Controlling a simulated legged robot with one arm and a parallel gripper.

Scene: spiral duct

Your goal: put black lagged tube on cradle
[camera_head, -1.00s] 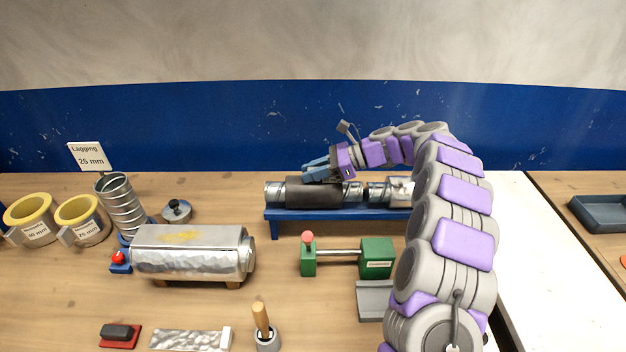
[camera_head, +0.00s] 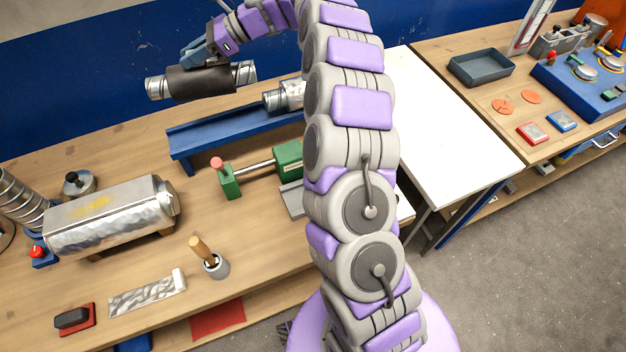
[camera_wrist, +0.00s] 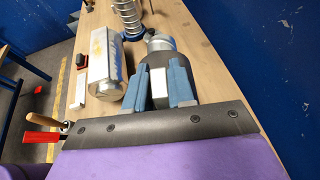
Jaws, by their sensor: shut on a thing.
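The black lagged tube (camera_head: 200,84) is a metal tube with bare shiny ends and a dark sleeve around its middle. My gripper (camera_head: 199,58) is shut on the sleeve from above and holds the tube raised above the blue rack (camera_head: 235,125), near the back wall. No cradle is clearly marked. A silver-clad duct (camera_head: 112,218) rests on low wooden supports at the left.
Another metal tube (camera_head: 287,97) remains on the rack, partly behind my arm. A green clamp (camera_head: 288,160) stands in front. A spiral duct (camera_head: 22,196) stands at the far left. A white table (camera_head: 450,120) and a dark tray (camera_head: 482,67) are at the right.

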